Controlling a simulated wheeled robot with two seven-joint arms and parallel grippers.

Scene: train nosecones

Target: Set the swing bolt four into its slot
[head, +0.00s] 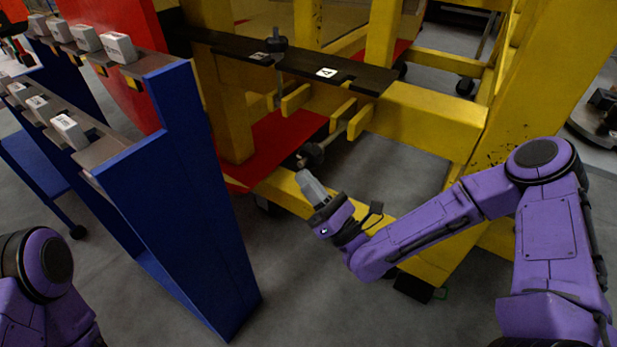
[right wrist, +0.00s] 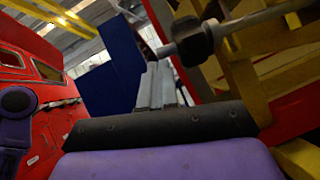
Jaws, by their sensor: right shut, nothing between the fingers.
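Swing bolt four (head: 332,139) is a grey rod with a dark nut and end, hanging tilted down and toward me below the black slotted plate (head: 300,61). The white label "4" (head: 326,72) sits on the plate, and a slot (head: 347,83) shows beside it. My right gripper (head: 302,174) is shut and empty, just below the bolt's dark end, apart from it as far as I can tell. In the right wrist view the bolt's dark nut (right wrist: 194,42) is close beyond the shut fingers (right wrist: 160,84). My left gripper is out of view.
Another bolt (head: 277,39) stands upright at the plate's far slot. A blue rack (head: 190,200) with several grey blocks stands at left. The yellow frame (head: 430,122) surrounds the bolt area. Open grey floor lies between rack and frame.

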